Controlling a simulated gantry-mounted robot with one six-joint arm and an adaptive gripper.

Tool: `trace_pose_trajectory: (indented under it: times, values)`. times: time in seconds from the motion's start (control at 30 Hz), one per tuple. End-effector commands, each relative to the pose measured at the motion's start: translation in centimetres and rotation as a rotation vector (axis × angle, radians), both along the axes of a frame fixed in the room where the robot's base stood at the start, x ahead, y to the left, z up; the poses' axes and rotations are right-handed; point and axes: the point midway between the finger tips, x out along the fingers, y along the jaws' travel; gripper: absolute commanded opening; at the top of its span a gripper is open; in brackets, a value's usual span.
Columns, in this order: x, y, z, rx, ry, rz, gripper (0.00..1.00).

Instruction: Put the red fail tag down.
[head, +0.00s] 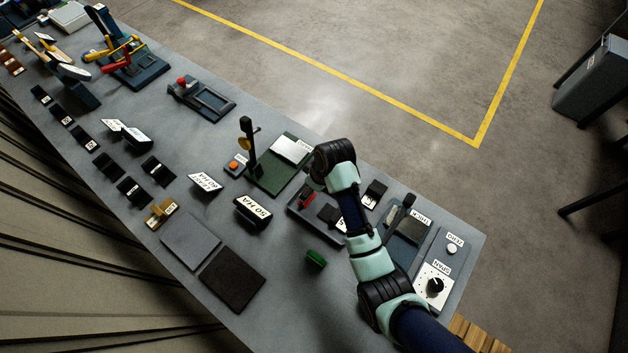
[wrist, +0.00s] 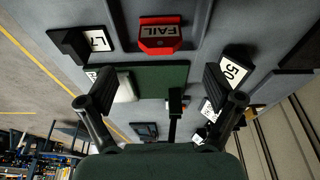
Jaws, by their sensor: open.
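The red fail tag (wrist: 158,35) lies with its white FAIL label facing up, at the top middle of the wrist view. In the head view a red piece, apparently the same tag (head: 307,199), rests at the left part of a dark shallow tray (head: 296,210). My gripper (wrist: 160,78) is open, with its two black fingers spread wide and nothing between them. It is above the green base plate (wrist: 150,76), apart from the tag. In the head view my wrist hides the fingers.
The green fixture carries a white plate (head: 291,149) and an upright black lever (head: 247,140) close to my wrist. A 50 HA sign (head: 254,211) and a small green block (head: 316,258) stand nearby. Bare grey bench lies around the green block.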

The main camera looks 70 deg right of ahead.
Motion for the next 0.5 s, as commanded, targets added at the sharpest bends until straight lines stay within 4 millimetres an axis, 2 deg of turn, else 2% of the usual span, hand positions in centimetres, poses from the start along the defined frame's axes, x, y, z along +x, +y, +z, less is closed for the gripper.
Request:
trace_pose_trajectory:
  times: [0.03,0.17,0.5]
  values:
    - [-0.2,0.0,1.0,-0.001,-0.001,-0.001,0.91]
    - [-0.5,0.2,2.2,0.000,-0.001,0.000,0.91]
    - [-0.6,0.2,2.3,0.001,0.001,0.000,0.91]
